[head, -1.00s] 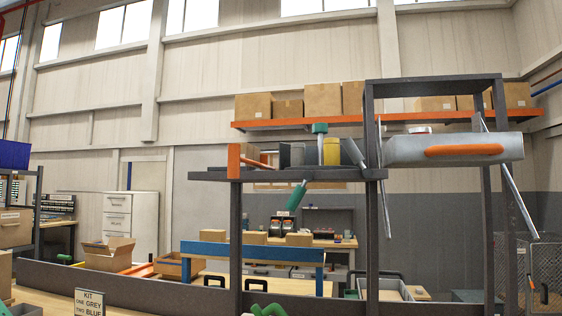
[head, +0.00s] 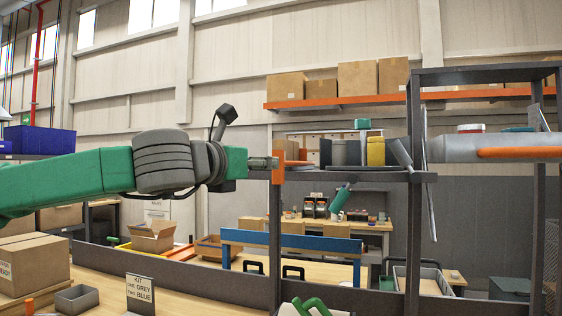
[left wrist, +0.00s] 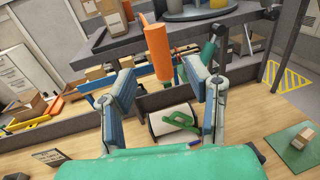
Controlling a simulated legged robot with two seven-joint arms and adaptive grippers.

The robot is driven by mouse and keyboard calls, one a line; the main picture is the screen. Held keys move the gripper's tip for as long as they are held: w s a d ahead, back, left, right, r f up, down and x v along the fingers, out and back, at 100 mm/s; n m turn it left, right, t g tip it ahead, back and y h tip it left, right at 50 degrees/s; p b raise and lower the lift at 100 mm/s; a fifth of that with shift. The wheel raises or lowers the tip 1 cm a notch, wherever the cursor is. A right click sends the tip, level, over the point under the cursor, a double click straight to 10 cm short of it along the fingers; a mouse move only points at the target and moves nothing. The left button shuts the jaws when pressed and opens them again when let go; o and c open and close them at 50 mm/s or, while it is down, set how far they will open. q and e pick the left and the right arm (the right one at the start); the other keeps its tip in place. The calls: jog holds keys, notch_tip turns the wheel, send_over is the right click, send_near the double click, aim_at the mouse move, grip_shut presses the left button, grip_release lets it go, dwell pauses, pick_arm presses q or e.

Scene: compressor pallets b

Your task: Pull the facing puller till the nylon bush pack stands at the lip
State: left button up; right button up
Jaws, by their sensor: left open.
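The orange puller (head: 279,160) stands at the left end of the raised grey shelf (head: 345,176). In the left wrist view its orange handle (left wrist: 158,52) points toward me. My left gripper (head: 266,162) comes in from the left, level with the shelf, with its tip close to the puller. In the left wrist view my left gripper (left wrist: 160,72) is open, with a finger on either side of the handle's near end; I cannot tell whether they touch it. Grey containers (head: 345,152) and a yellow one (head: 376,152) stand on the shelf. I cannot tell which is the nylon bush pack. My right gripper is not in view.
A dark post (head: 275,235) holds up the shelf's left end. A silver cylinder (head: 480,149) with an orange bar lies at the right. A wooden bench (left wrist: 100,150) with a tray and a green part (left wrist: 180,122) lies below.

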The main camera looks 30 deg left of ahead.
aim_at(281, 164)
pick_arm(q)
jog(key=w+p, duration=0.1)
jog(key=w, duration=0.6)
jog(key=shift+w+a+p, duration=0.2)
jog(key=shift+p, duration=0.2)
jog(key=shift+w+a+f, duration=0.1)
jog(key=shift+w+a, duration=0.2)
jog(key=shift+w, duration=0.1)
jog(key=shift+d, duration=0.15)
jog(key=shift+d, duration=0.15)
grip_shut()
